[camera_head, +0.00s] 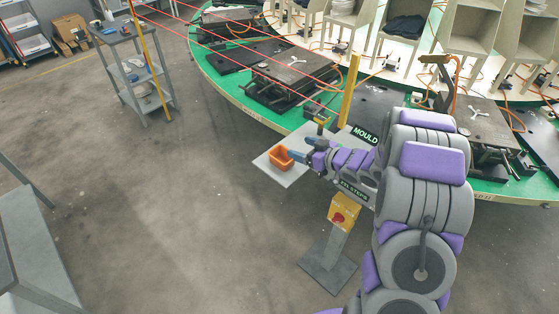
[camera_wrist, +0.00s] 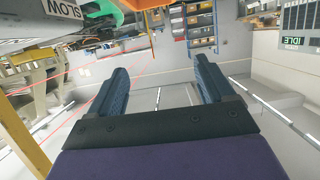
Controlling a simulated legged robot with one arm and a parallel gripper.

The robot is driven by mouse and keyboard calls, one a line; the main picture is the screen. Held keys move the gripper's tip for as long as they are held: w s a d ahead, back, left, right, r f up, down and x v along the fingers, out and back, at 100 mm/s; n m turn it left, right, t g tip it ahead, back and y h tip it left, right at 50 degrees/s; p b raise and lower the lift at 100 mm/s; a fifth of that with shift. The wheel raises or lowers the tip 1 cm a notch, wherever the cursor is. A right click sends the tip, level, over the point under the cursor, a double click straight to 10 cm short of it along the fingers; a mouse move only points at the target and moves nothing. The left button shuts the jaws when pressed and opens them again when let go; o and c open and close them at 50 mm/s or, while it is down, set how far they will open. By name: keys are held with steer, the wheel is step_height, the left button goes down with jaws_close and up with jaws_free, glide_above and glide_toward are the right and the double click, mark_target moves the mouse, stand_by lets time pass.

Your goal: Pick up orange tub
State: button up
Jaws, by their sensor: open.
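The orange tub (camera_head: 280,158) sits on a small pale plate (camera_head: 288,177) beside the green carousel in the head view. My gripper (camera_head: 293,155) is just right of the tub, with its blue fingers pointing left toward it. It overlaps the tub's right side in the picture, so I cannot tell whether they touch. In the wrist view my gripper (camera_wrist: 160,72) is open, with two dark blue fingers wide apart and nothing between them.
The green-edged carousel (camera_head: 222,92) carries mould plates and hoses behind my arm. A yellow post (camera_head: 349,90) stands close to my gripper. A yellow box with a red button (camera_head: 341,216) stands below. A grey cart (camera_head: 133,68) is at upper left. Floor left of the plate is clear.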

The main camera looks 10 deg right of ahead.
steer(key=d, duration=0.2)
steer(key=b, duration=0.2)
glide_toward(292, 160)
steer(key=x, duration=0.4)
steer(key=shift+w+f, duration=0.2)
steer(key=shift+f, duration=0.05)
steer(key=w+a, duration=0.1)
steer(key=a+b, duration=0.1)
steer(key=a, duration=0.1)
steer(key=shift+w+f, duration=0.25)
steer(key=shift+w, duration=0.15)
steer(key=x, duration=0.3)
steer(key=shift+w+d+f+b, duration=0.15)
steer(key=shift+w+f+b, duration=0.05)
steer(key=shift+w+b, duration=0.2)
steer(key=shift+w, duration=0.3)
